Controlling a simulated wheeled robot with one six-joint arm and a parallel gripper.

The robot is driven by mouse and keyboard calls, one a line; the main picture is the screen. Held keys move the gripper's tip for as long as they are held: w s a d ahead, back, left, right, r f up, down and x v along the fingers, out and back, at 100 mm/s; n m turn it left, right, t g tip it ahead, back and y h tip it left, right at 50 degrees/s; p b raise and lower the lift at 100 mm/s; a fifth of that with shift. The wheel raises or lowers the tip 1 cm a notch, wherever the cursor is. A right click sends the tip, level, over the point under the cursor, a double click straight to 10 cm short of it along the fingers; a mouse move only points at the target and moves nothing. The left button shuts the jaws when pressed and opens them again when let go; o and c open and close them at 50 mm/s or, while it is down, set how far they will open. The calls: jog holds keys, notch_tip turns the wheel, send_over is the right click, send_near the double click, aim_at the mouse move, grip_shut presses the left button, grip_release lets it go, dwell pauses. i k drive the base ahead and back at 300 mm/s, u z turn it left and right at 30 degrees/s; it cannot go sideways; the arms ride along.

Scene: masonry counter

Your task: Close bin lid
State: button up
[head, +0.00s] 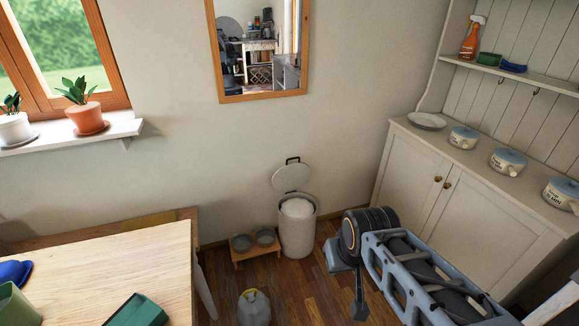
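A white cylindrical bin (297,238) stands on the floor against the wall, near the middle of the head view. Its round white lid (291,178) is raised and tilted up at the back, with a dark handle on its top edge. A white liner or filling shows in the bin's mouth. My arm comes in from the lower right. My gripper (359,305) appears to point down, right of the bin and apart from it in the picture. It is seen edge-on, so its opening does not show.
A wooden stand with two bowls (255,243) is left of the bin. A grey container (253,307) stands on the floor in front. A wooden table (110,280) fills the lower left. A cream cabinet (440,190) is on the right. Some bare floor shows before the bin.

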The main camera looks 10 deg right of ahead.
aim_at(292, 176)
jog(key=u, duration=0.5)
jog(key=k, duration=0.6)
jog(key=z, duration=0.05)
jog(key=i, duration=0.5)
jog(key=z, duration=1.3)
jog(key=i, duration=1.9)
jog(key=u, duration=1.1)
jog(key=i, duration=0.85)
jog(key=u, duration=0.85)
